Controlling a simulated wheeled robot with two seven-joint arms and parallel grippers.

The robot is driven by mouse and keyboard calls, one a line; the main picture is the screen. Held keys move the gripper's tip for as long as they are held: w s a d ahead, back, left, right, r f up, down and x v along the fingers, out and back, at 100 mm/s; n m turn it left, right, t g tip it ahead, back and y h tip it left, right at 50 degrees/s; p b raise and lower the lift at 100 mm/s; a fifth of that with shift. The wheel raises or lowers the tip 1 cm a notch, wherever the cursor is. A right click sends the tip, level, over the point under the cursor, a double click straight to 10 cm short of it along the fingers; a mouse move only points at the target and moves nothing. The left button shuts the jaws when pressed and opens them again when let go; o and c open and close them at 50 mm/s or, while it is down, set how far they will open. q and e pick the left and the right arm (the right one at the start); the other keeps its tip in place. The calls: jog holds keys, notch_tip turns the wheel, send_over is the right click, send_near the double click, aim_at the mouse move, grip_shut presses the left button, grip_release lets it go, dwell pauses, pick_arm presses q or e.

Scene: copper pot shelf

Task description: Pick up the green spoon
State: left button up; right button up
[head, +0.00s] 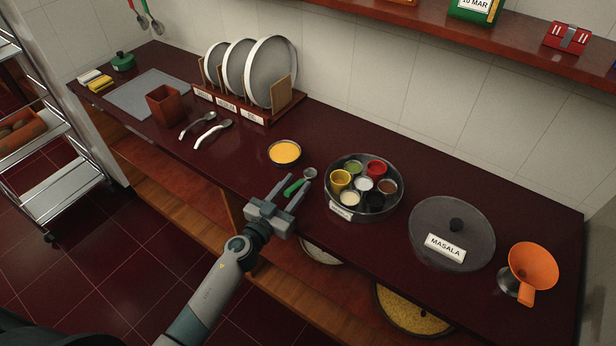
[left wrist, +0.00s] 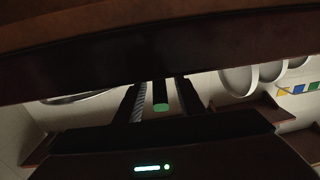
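The green spoon (head: 293,188) lies near the counter's front edge, its green handle toward me and its grey bowl (head: 310,173) pointing away. My left gripper (head: 291,182) is open at the front edge, with a finger on each side of the handle. In the left wrist view the green handle end (left wrist: 160,106) shows between the two fingers (left wrist: 162,98), with dark gaps on both sides. The fingers do not appear closed on it. My right gripper is in neither view.
A round spice tin (head: 333,203) with several small cups stands just right of the spoon. A bowl of yellow powder (head: 284,152) stands behind left. A masala lid (head: 470,222) and orange funnel (head: 533,266) are further right. An open lower shelf (head: 185,208) runs below the counter.

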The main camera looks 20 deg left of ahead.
aim_at(294, 186)
pick_arm(q)
grip_shut()
jog(key=shift+r, duration=0.1)
jog(key=shift+r+p, duration=0.35)
jog(key=shift+r, duration=0.1)
notch_tip(294, 186, up, 3)
jog(key=shift+r+p, duration=0.1)
jog(key=shift+p, duration=0.8)
jog(key=s+d+r, duration=0.2)
jog(key=d+r, duration=0.4)
jog(key=d, duration=0.5)
jog(key=shift+s+d+r, duration=0.15)
jog(key=shift+d+r, duration=0.1)
jog(key=shift+r, duration=0.15)
